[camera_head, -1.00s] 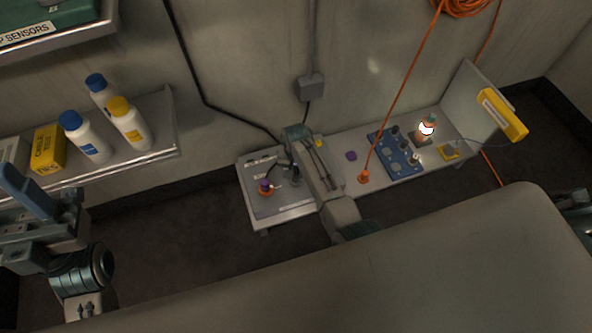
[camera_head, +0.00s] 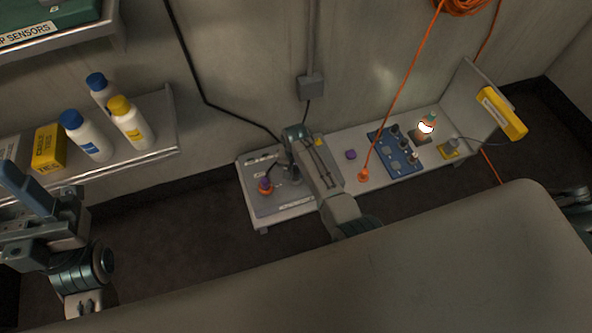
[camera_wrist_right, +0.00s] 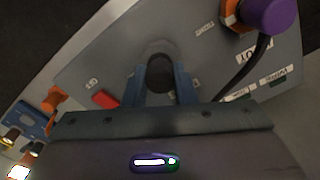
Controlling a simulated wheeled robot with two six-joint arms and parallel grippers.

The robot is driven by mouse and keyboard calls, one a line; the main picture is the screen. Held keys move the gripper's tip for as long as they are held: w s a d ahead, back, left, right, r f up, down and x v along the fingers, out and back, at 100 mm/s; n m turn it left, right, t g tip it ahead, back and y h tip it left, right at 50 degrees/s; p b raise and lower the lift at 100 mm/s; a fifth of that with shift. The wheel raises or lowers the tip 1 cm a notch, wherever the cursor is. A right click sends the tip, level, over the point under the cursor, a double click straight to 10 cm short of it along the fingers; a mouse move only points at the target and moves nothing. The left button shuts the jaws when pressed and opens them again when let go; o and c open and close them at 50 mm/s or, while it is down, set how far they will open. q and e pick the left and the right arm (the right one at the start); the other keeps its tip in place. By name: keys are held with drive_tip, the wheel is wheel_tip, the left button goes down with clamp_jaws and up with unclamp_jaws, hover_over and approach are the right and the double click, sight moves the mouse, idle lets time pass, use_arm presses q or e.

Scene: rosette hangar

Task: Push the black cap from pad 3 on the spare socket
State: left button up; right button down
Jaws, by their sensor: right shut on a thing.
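My right gripper (camera_wrist_right: 160,88) is shut on a black cap (camera_wrist_right: 160,73), which shows dark between its two fingers in the right wrist view. The cap is over the grey panel, with a grey rounded shape around its far side. I cannot tell how deep it sits on the spare socket, which is hidden by the cap and fingers. In the head view my right gripper (camera_head: 293,174) is over the grey panel (camera_head: 285,208), right of the purple cap. A blue board (camera_head: 380,143) holds several dark caps. My left arm shows at the left edge; its jaw state is unclear.
The purple cap (camera_head: 265,183) sits on an orange fitting left of my right gripper, with a black cable close by. Bottles (camera_head: 92,148) stand on the left shelf.

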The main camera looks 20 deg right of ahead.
drive_tip(key=shift+f, duration=0.1)
idle(0.5)
drive_tip(key=c, duration=1.1)
unclamp_jaws()
